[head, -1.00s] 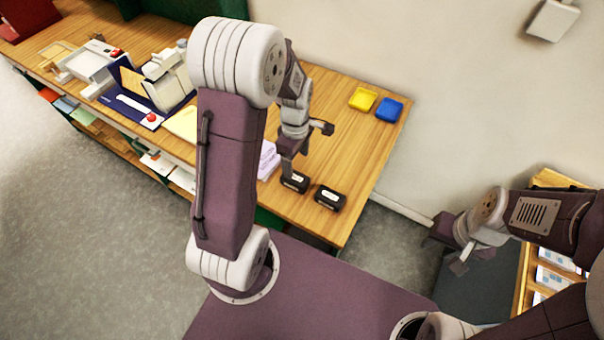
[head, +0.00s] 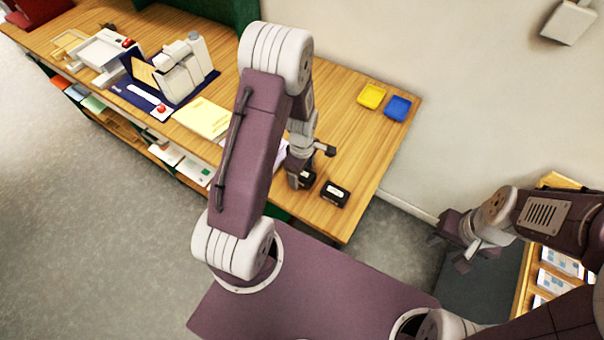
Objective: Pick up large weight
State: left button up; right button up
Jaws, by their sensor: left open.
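Two black blocks with pale labels, which look like the weights, lie near the right front edge of the wooden table. One black weight (head: 308,179) is partly hidden by my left gripper (head: 299,180), which is open and down at it. I cannot tell whether the fingers are around it or only beside it. The other black weight (head: 335,194) lies just to the right, uncovered and apart from the gripper. Which one is larger is hard to tell. My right gripper (head: 452,252) hangs beyond the table on the right, open and empty.
A yellow tray (head: 371,96) and a blue tray (head: 398,108) sit at the table's back right. Yellow paper (head: 203,118) and a white machine on a dark blue mat (head: 150,98) are farther left. The wooden table (head: 362,155) is bare between trays and weights.

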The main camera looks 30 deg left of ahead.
pick_arm(q)
jog(key=shift+s+a+r, duration=0.1)
jog(key=shift+s, duration=0.05)
jog(key=c, duration=0.9)
grip_shut()
jog(key=shift+r, duration=0.1)
jog(key=shift+w+r, duration=0.2)
jog(key=shift+r, duration=0.3)
notch_tip(320, 180, up, 3)
jog(key=s+d+r, duration=0.2)
jog(key=s+r, duration=0.1)
jog(key=s, duration=0.2)
jog(key=s+d+r+b, duration=0.1)
jog(key=s+d+r, duration=0.2)
jog(key=s, duration=0.2)
jog(key=shift+s+d+r, duration=0.25)
jog(key=shift+r, duration=0.15)
